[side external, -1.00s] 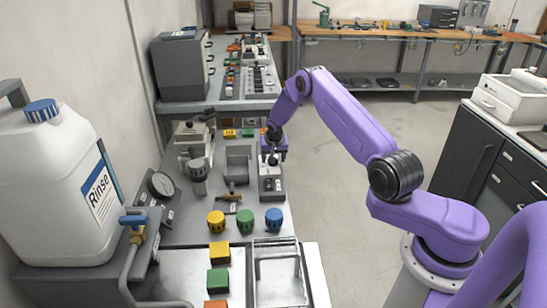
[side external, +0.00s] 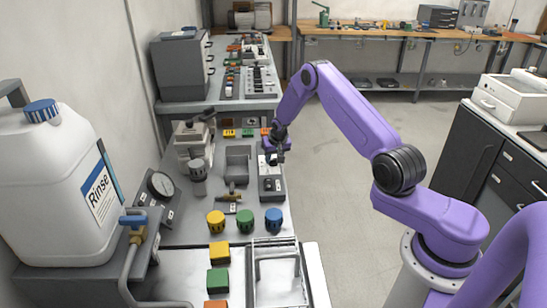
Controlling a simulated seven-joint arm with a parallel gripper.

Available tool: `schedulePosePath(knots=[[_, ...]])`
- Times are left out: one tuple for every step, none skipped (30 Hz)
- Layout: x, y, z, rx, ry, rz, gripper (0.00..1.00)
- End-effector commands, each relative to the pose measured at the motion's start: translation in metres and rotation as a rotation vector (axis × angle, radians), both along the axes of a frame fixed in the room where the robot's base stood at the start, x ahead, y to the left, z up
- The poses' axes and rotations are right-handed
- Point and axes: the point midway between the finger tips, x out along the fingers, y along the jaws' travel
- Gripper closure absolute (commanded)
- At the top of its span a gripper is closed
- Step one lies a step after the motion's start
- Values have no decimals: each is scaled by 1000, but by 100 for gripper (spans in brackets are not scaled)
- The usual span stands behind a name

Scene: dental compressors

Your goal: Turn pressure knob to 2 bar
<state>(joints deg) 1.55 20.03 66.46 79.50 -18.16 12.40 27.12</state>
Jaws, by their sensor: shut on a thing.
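My gripper (side external: 275,158) is at the far end of a grey switch box (side external: 271,187) on the bench. Its jaws are shut on a small dark part there, which the fingers mostly hide; I cannot tell whether it is the pressure knob. A yellow knob (side external: 215,221), a green knob (side external: 245,219) and a blue knob (side external: 273,219) stand in a row nearer the camera, apart from the gripper.
A white Rinse jug (side external: 70,180) and a blue-handled valve (side external: 133,222) stand at the left. A brass valve (side external: 232,196) sits left of the switch box. Yellow (side external: 219,252) and green (side external: 218,281) blocks lie in front.

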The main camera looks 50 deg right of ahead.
Motion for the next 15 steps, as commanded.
schedulePosePath(knots=[[-1,-1,0,2,1,29,92],[-2,-2,0,2,2,47,92],[-1,-2,0,3,2,72,92],[-1,-2,0,2,1,91,92],[-1,-2,0,2,0,109,92],[-1,-2,0,3,0,134,92],[-2,-2,0,3,0,154,92],[-2,-2,0,3,1,173,92],[-2,-3,0,3,1,199,92],[-2,-3,0,2,1,218,92],[-2,-3,0,3,1,238,92],[-2,-3,0,3,0,263,92],[-2,-3,0,3,0,281,92],[-2,-3,0,3,1,301,92],[-2,-3,0,2,1,328,92]])
